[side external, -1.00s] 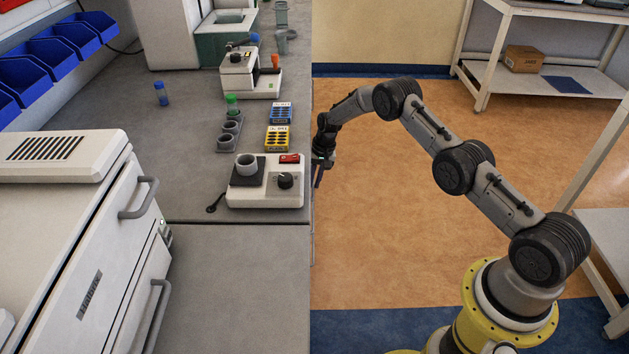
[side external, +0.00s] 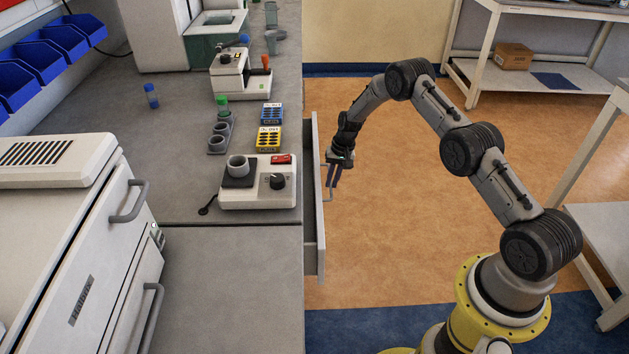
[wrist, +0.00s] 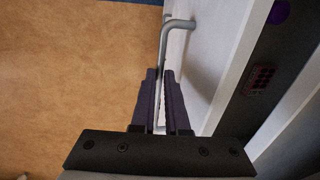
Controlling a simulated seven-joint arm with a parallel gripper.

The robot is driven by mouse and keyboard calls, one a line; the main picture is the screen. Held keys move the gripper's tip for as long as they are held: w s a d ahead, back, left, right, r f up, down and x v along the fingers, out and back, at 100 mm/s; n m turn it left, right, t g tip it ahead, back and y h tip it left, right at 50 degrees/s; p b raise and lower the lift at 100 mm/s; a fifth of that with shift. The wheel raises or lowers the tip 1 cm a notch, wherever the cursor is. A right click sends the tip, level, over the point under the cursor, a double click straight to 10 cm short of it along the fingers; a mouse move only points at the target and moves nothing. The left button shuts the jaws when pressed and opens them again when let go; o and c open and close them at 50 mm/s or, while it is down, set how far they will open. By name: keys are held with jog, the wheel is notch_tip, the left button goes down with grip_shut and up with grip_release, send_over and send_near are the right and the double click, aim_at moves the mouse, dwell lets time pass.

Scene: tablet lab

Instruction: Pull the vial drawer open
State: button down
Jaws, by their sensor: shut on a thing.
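The vial drawer (side external: 316,240) stands partly out from the bench side in the side view. Its white front panel (wrist: 212,60) shows in the wrist view, with part of its inside visible beyond the front. A grey bar handle (wrist: 180,23) runs along the front. My gripper (side external: 331,186) is shut on the handle, its two dark fingers pointing down beside the drawer front. In the wrist view the fingers (wrist: 160,75) are on either side of the bar, which is partly hidden between them.
Inside the drawer lie a small dark item with red marks (wrist: 260,79) and a purple round thing (wrist: 279,12). The bench top (side external: 250,270) holds a hotplate (side external: 258,197) and blue and yellow racks. The floor (side external: 420,220) outside the drawer is clear.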

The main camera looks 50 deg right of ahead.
jog(key=s+d, duration=1.6)
jog(key=shift+s+d, duration=0.35)
jog(key=c, duration=0.9)
grip_release()
jog(key=r, duration=0.4)
jog(key=s+d+r, duration=0.1)
jog(key=r, duration=0.8)
jog(key=shift+s+d+r, duration=0.3)
jog(key=shift+s+d, duration=0.1)
